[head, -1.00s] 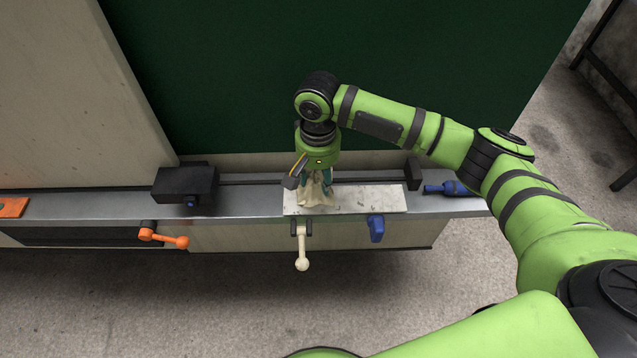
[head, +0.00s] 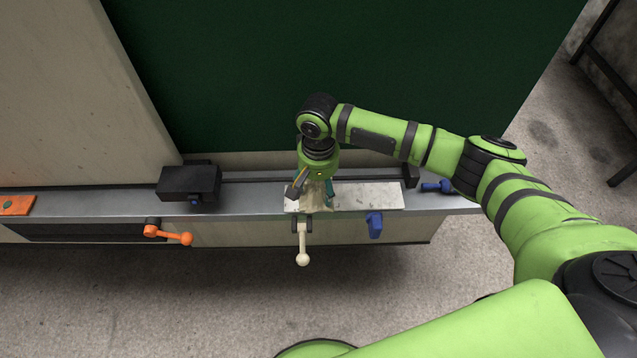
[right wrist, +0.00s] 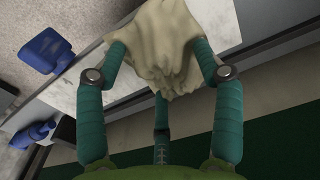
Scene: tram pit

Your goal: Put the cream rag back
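The cream rag (head: 318,200) is a crumpled, pale cloth over the left part of the white plate (head: 370,197) on the grey ledge. My right gripper (head: 315,192) points down over the rag, with its fingers spread on either side. In the right wrist view the rag (right wrist: 165,50) lies between the teal fingers (right wrist: 160,62), which stand well apart. The fingertips are close to the rag's sides, and the cloth partly hides the tips. My left gripper is not in view.
A cream-knobbed lever (head: 302,245) and a blue clamp (head: 375,225) hang at the ledge's front edge. A black block (head: 190,183) and an orange lever (head: 170,235) are to the left. A blue tool (head: 436,187) lies right of the plate. A green panel rises behind.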

